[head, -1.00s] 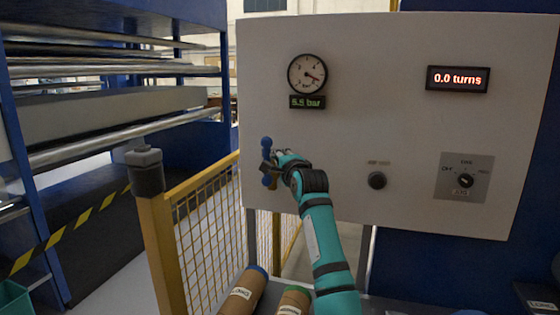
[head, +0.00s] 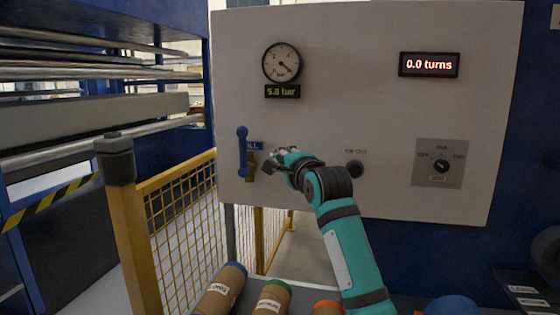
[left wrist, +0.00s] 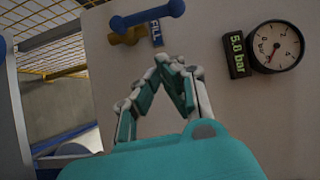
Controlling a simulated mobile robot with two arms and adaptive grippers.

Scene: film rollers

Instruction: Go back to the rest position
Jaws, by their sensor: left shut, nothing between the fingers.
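My left gripper (head: 270,162) is shut and empty in front of the light grey panel (head: 330,110). It is just right of the blue-handled fill valve (head: 243,152) and apart from it. The valve's blue handle stands upright on its brass body. In the left wrist view, the closed fingers (left wrist: 172,62) meet at the tips below the valve handle (left wrist: 148,14), with nothing between them. My right gripper is in neither view.
A turns display (head: 429,64), a black knob (head: 354,169) and a selector switch (head: 440,165) are on the panel. A yellow fence (head: 180,190) stands left; rolls (head: 222,290) lie below.

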